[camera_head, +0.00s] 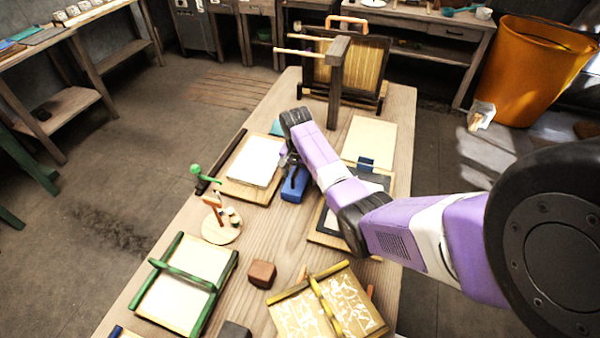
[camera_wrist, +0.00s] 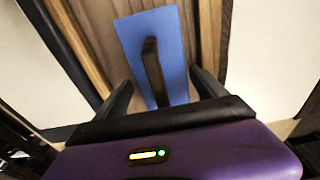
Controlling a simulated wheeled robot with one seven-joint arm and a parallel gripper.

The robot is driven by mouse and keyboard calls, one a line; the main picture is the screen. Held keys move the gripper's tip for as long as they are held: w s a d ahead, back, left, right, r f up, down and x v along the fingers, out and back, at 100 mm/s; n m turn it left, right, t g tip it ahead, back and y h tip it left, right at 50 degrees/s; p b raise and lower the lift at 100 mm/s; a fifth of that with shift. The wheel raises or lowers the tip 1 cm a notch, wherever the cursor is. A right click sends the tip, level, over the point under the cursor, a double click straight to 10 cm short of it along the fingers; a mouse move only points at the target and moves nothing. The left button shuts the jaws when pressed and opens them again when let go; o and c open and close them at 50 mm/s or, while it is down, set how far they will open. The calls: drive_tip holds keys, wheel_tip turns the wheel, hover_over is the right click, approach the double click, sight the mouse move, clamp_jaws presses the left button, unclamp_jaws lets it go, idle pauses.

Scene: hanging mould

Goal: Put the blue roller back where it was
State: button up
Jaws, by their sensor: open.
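A blue block-like piece (camera_head: 293,188) lies on the table below my gripper (camera_head: 291,165). In the wrist view it shows as a flat blue rectangle (camera_wrist: 132,36) with a dark upright handle (camera_wrist: 153,70) on top. My gripper (camera_wrist: 160,88) is open, with one finger on each side of this handle; I cannot tell if they touch it. A second, smaller blue piece (camera_head: 365,163) stands at the edge of the dark-framed mould (camera_head: 328,222) on the right. I cannot tell from its shape which blue piece is the roller.
A white sheet on a board (camera_head: 253,160) lies left of my gripper. A pale panel (camera_head: 370,137) lies to the right. A wooden post (camera_head: 336,85) stands at the far end.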

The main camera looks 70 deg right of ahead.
drive_tip(key=r, duration=0.4)
drive_tip(key=a+r, duration=0.1)
drive_tip(key=r, duration=0.4)
drive_tip(key=r+b, duration=0.1)
drive_tip(key=r, duration=0.3)
drive_tip(key=shift+a+r, duration=0.15)
drive_tip(key=shift+a, duration=0.05)
drive_tip(key=w+d+r+n+t+h, duration=0.3)
drive_tip(key=w+d+r+t+h, duration=0.15)
drive_tip(key=w, duration=0.35)
drive_tip(key=a+n+t+h, duration=0.2)
drive_tip(key=a+n+t, duration=0.45)
drive_tip(key=a, duration=1.05)
drive_tip(key=s+a+r+n+t+y+b, duration=0.1)
drive_tip(key=s+a+n+t+y, duration=0.1)
drive_tip(key=s+a, duration=1.2)
drive_tip(key=s+a+n+t+y+b, duration=0.1)
drive_tip(key=s+a+n+y, duration=0.4)
drive_tip(key=s+a, duration=0.9)
drive_tip(key=s+y, duration=0.1)
drive_tip(key=s, duration=0.1)
drive_tip(key=shift+s+a+r+t, duration=0.3)
drive_tip(key=shift+s+r+t, duration=0.05)
drive_tip(key=shift+t, duration=0.05)
